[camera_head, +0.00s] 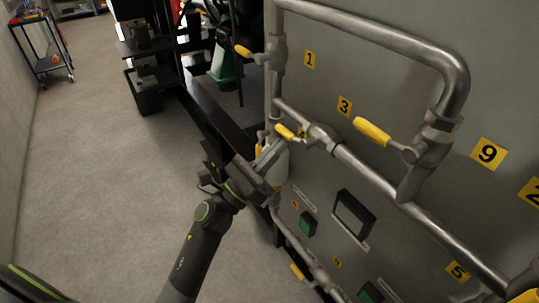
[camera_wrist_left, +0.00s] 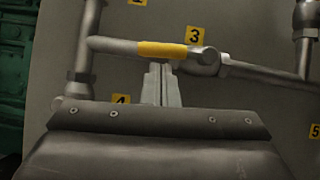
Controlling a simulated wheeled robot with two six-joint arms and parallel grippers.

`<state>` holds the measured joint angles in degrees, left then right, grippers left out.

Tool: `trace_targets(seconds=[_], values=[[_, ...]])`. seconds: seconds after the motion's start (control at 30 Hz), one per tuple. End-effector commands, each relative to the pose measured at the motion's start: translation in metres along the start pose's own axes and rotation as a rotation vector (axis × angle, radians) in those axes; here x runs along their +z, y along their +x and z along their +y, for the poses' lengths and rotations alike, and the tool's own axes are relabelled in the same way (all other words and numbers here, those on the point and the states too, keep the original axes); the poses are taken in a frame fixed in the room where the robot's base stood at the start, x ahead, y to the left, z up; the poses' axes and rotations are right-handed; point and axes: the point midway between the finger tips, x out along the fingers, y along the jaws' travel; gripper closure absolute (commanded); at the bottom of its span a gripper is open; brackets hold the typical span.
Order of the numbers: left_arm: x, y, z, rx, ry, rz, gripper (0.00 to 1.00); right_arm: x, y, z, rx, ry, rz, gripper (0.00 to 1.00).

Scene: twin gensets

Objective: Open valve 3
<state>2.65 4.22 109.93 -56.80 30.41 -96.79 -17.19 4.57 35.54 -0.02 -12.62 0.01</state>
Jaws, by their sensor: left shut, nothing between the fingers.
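The label 3 (camera_head: 344,106) is on the grey panel, above a valve body (camera_head: 322,137) on a metal pipe. It also shows in the left wrist view (camera_wrist_left: 195,36). The valve's yellow handle (camera_head: 285,131) points left from the body; in the left wrist view the yellow handle (camera_wrist_left: 163,50) lies nearly level, roughly along the pipe. My left gripper (camera_head: 277,153) is shut and empty, just below the handle. In the left wrist view its fingertips (camera_wrist_left: 161,68) come up close under the handle; whether they touch it I cannot tell. My right gripper is not in view.
A thick bent pipe (camera_head: 400,40) stands out from the panel. The floor (camera_head: 100,170) at left is clear; a cart (camera_head: 45,55) stands far back.

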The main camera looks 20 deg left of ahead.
Motion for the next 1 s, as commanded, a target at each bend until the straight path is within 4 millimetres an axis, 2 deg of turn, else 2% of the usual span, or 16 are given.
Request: trace_targets(seconds=[0.43, 0.67, 1.0], values=[[0.0036, 0.0035, 0.0001, 0.000, 0.001, 0.000, 1.00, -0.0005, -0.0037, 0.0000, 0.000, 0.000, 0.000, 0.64], [0.0117, 0.0108, 0.0010, -0.028, 0.040, -0.001, 1.00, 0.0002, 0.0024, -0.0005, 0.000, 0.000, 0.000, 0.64], [0.0106, 0.0104, 0.0015, -0.026, 0.037, -0.002, 1.00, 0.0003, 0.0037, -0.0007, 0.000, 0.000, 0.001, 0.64]])
